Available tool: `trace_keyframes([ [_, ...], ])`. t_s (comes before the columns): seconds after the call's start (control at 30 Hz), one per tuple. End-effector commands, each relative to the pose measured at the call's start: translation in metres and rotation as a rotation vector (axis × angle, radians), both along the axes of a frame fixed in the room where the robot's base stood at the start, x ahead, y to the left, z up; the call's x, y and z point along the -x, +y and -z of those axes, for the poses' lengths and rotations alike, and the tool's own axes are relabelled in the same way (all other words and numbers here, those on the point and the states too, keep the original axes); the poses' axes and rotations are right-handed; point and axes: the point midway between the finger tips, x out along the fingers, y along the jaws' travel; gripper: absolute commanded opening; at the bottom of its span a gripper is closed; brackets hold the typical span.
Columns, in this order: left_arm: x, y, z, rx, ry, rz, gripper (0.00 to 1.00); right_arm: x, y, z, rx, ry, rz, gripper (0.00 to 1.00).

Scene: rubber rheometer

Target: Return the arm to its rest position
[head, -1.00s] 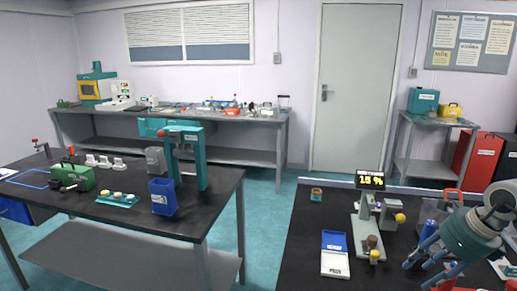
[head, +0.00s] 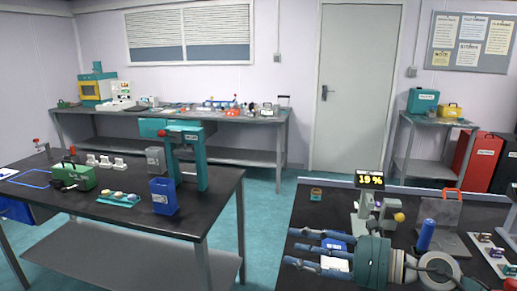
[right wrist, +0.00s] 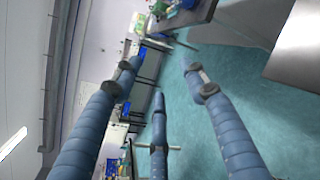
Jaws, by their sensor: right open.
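My right gripper (head: 310,247) reaches in from the lower right in the head view, above the black table at the right. Its blue fingers are spread and point left, with nothing between them. In the right wrist view the spread fingers (right wrist: 160,85) show in front of the floor and the far bench, also empty. The gripper partly covers a blue and white tray (head: 335,262) and the lower part of a rheometer-like device (head: 362,226). The display (head: 370,180) on that device reads 19 %. My left gripper is not in view.
A blue cylinder (head: 426,235) and a grey stand with an orange handle (head: 453,213) are close to my right arm. A small orange-brown container (head: 316,194) sits at the table's back left. Another black table (head: 100,212) at left holds a teal press (head: 187,155).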

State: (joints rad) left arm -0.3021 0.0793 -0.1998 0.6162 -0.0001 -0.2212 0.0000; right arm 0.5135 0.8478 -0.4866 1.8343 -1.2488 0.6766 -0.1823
Motion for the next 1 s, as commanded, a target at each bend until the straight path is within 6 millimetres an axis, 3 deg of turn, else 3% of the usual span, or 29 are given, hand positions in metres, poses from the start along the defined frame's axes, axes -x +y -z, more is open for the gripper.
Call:
trace_keyframes([
  [0.03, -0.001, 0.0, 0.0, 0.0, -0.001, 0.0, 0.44, 0.005, 0.018, -0.019, -0.198, 0.034, 0.047, 0.43],
  [0.1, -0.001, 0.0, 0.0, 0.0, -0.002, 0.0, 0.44, 0.002, 0.019, -0.045, -0.46, 0.096, 0.147, 0.43],
  [0.17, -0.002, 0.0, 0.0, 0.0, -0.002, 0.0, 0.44, -0.003, 0.005, -0.057, -0.676, 0.172, 0.254, 0.43],
  [0.27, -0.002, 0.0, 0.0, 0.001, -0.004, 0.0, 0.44, -0.012, -0.038, -0.046, -1.003, 0.342, 0.476, 0.43],
  [0.37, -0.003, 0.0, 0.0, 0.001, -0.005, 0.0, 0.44, -0.008, -0.088, 0.004, -1.275, 0.549, 0.742, 0.43],
  [0.4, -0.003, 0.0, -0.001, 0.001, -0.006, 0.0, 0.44, -0.001, -0.104, 0.03, -1.357, 0.631, 0.846, 0.43],
  [0.53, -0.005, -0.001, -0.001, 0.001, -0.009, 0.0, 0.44, 0.038, -0.137, 0.115, -1.534, 0.881, 1.162, 0.43],
  [0.7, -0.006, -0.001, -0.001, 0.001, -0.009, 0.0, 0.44, 0.118, -0.146, 0.21, -1.63, 1.18, 1.533, 0.43],
  [0.8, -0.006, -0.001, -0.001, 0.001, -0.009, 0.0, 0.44, 0.162, -0.141, 0.243, -1.637, 1.313, 1.695, 0.43],
  [1.0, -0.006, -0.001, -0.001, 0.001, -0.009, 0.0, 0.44, 0.233, -0.127, 0.281, -1.603, 1.508, 1.929, 0.43],
])
